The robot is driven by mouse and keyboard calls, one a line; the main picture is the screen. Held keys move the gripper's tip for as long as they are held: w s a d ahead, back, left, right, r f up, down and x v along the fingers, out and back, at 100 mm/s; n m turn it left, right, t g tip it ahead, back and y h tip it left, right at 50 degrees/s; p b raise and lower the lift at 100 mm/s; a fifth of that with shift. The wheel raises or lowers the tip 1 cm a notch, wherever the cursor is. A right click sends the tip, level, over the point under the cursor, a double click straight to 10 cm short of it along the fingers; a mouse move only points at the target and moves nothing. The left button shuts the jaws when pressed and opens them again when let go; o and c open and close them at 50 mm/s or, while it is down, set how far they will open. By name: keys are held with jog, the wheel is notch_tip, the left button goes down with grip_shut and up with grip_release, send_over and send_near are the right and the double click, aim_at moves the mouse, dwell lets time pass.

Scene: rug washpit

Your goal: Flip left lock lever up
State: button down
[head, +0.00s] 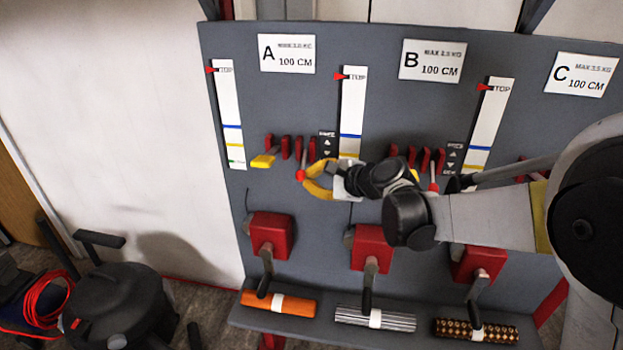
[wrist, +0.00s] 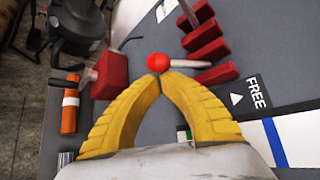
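The left lock lever (head: 303,160) is under sign A on the grey panel, a pale rod ending in a red ball. The rod hangs downward from the red slotted bars. In the wrist view the lever (wrist: 188,64) reaches from the bars to the red ball at my fingertips. My gripper (head: 304,181), with yellow fingers, is at the ball. In the wrist view the fingers of my gripper (wrist: 160,74) arch together and their tips meet right beside the ball. The ball shows almost whole; I cannot tell whether the tips touch it.
A yellow handle (head: 263,161) is left of the lever. A FREE label (wrist: 252,100) with arrows is beside it. Red winch boxes (head: 271,233) with cranks are below, above rolled rugs (head: 279,303). A similar lever (head: 433,178) is under B. A black vacuum (head: 118,305) stands at left.

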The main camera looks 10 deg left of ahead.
jog(key=shift+s+r+m+g+p, duration=0.25)
jog(key=shift+r+m+g+p, duration=0.1)
jog(key=shift+g, duration=0.15)
jog(key=r+m+g+p, duration=0.1)
jog(key=r+m+g, duration=0.1)
jog(key=g, duration=0.1)
jog(key=s+r+m+g+h+p, duration=0.1)
jog(key=r+g+p, duration=0.1)
jog(key=r+g, duration=0.1)
jog(key=shift+s+m, duration=0.2)
jog(key=shift+m, duration=0.15)
dwell(0.5)
jog(key=shift+r, duration=0.3)
jog(key=shift+d+r, duration=0.1)
jog(key=shift+r, duration=0.05)
dwell(0.4)
